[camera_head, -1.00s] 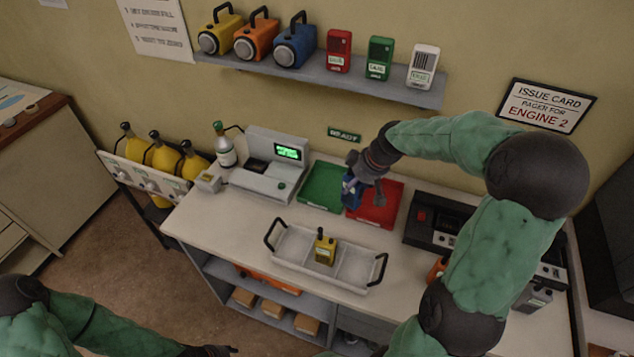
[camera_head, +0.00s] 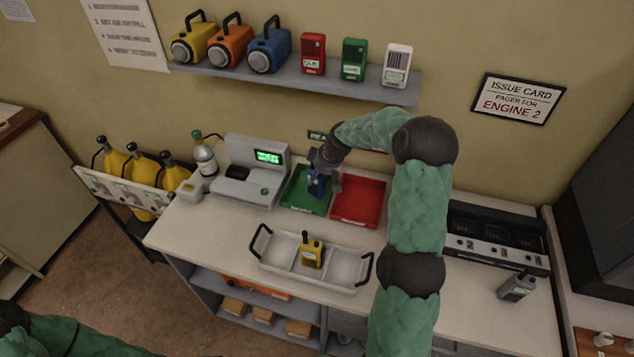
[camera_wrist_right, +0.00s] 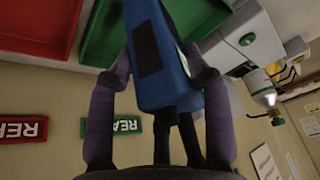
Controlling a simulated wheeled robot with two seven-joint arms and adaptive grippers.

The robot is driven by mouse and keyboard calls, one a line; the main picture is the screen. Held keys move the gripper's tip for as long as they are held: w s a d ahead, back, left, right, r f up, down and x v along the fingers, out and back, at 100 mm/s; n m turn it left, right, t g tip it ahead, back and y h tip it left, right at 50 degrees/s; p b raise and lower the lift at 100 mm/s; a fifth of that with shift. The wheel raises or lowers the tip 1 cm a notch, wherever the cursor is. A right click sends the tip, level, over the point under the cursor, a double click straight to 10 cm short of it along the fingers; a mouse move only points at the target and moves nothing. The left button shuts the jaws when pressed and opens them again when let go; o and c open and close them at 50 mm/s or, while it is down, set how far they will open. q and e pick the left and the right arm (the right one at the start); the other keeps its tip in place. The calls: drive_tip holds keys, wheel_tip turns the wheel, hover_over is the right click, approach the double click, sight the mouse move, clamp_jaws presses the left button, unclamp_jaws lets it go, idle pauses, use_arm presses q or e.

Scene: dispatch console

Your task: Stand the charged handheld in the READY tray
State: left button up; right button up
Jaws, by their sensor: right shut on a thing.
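My right gripper (camera_head: 322,178) is shut on a blue handheld (camera_head: 317,187) at the green tray (camera_head: 297,205), under the READY sign (camera_head: 317,135). The wrist view shows the blue handheld (camera_wrist_right: 160,60) between both fingers, with the green tray (camera_wrist_right: 105,35) beyond it. I cannot tell whether the handheld touches the tray floor. A red tray (camera_head: 372,205) lies just right of the green one. A yellow handheld (camera_head: 311,252) stands in the white divided carrier (camera_head: 345,268). My left arm shows at the lower left, with its gripper out of frame.
A grey console with a lit green screen (camera_head: 252,180) stands left of the green tray. A shelf (camera_head: 300,84) with lamps and radios hangs above.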

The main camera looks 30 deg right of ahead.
sight(317, 182)
drive_tip(key=shift+w+f, duration=0.2)
drive_tip(key=shift+f, duration=0.05)
drive_tip(key=f, duration=0.3)
drive_tip(key=shift+w+d+f, duration=0.15)
drive_tip(key=shift+w, duration=0.05)
drive_tip(key=shift+s, duration=0.1)
drive_tip(key=shift+f+b, duration=0.2)
drive_tip(key=shift+b, duration=0.1)
drive_tip(key=o, duration=1.4)
drive_tip(key=shift+r, duration=0.15)
